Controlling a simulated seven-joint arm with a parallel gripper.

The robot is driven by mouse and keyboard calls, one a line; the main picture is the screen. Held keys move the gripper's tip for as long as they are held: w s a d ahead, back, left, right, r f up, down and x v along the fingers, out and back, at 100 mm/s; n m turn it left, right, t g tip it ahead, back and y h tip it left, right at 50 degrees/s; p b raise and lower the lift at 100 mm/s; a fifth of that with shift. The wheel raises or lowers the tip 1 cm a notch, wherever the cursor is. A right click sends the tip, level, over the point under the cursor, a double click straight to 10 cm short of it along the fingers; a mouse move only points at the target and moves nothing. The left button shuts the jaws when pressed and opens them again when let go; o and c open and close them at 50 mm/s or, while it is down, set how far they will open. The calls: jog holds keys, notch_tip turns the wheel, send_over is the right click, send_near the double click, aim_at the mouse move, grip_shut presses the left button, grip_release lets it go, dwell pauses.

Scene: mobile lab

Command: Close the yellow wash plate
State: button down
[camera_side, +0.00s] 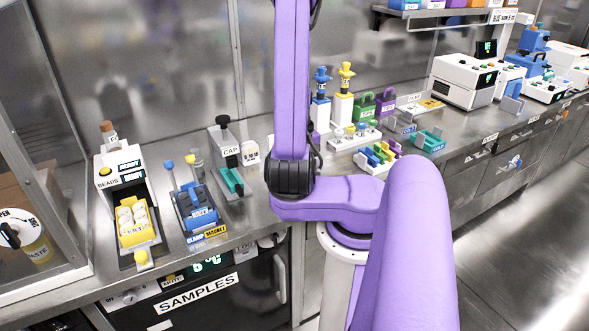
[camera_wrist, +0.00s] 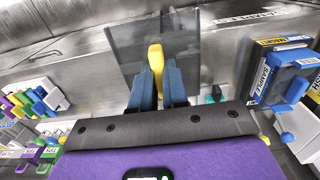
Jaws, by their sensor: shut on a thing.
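In the wrist view, my gripper (camera_wrist: 157,88) has two blue fingers shut on a narrow upright yellow piece (camera_wrist: 155,57). A smoky see-through panel (camera_wrist: 126,45) stands directly behind this piece; I cannot tell whether they are joined. My gripper is not visible in the side view, where only my purple arm shows. In the side view, a yellow tray (camera_side: 137,238) with white round items sits in the beads station at the left, with a yellow knob at its front. I cannot tell which yellow thing is the wash plate.
A blue rack (camera_side: 197,209) and a grey CAP unit (camera_side: 226,150) stand right of the beads station. Blue-topped (camera_side: 321,85) and yellow-topped (camera_side: 344,80) dispensers stand behind my arm. In the wrist view, a blue rack (camera_wrist: 262,78) is at the right and coloured blocks (camera_wrist: 42,100) are at the left.

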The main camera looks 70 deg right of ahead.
jog(key=shift+s+a+r, duration=0.2)
jog(key=shift+s+a, duration=0.05)
jog(key=shift+r, duration=0.2)
notch_tip(320, 180, up, 13)
jog(key=w+d+r, duration=0.2)
jog(key=w, duration=1.9)
jog(key=w+a+f, duration=0.2)
jog(key=w+a, duration=1.8)
notch_tip(320, 180, down, 11)
jog(key=shift+a+f, duration=0.15)
jog(key=shift+a, duration=0.15)
